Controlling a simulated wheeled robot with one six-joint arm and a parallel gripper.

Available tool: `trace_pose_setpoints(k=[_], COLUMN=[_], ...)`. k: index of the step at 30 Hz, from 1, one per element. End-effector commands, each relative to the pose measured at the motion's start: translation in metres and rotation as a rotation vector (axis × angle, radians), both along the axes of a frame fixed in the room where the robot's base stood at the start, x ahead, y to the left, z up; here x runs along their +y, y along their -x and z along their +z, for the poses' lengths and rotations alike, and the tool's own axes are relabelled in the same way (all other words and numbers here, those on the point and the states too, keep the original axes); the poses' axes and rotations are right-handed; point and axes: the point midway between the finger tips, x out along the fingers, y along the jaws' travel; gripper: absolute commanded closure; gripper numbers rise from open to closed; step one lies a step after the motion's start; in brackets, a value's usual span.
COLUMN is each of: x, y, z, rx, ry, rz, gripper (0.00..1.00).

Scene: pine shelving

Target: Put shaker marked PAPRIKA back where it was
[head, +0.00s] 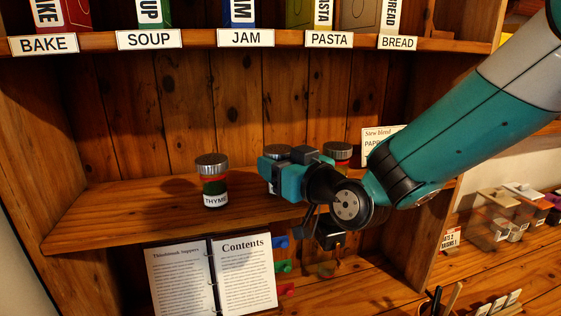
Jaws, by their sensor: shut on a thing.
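My gripper (275,178) is at the middle shelf, shut on a shaker. Only the silver lid (277,150) of that shaker shows above the jaws; its label and most of its body are hidden, so I cannot read its name or tell whether it touches the shelf. A shaker marked THYME (213,181) stands upright to the left, apart from my gripper. Another shaker with a silver lid and red contents (338,153) stands to the right, behind my arm; its label is hidden. No PAPRIKA label is readable on any shaker.
The shelf board (120,205) is clear left of the thyme. A card headed "Stew blend" (378,146) stands at the right, partly covered by my arm. The upper shelf holds labelled boxes. An open book (240,270) stands below. Clear containers (490,230) sit at the right.

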Motion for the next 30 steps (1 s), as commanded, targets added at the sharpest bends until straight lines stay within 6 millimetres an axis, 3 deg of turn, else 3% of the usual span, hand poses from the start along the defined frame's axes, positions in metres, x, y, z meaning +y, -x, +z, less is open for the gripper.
trace_pose_setpoints(k=[12, 13, 16, 27, 30], x=[0.001, 0.001, 0.001, 0.001, -0.008], y=[0.0, 0.0, 0.0, 0.0, 0.01], z=[-0.007, -0.007, -0.005, 0.0, -0.007], rx=[-0.002, -0.002, -0.001, -0.001, -0.003], ry=[0.0, 0.0, 0.0, -0.001, -0.003], rz=[0.001, 0.001, 0.001, 0.001, -0.001], gripper=[0.9, 0.43, 0.2, 0.2, 0.2])
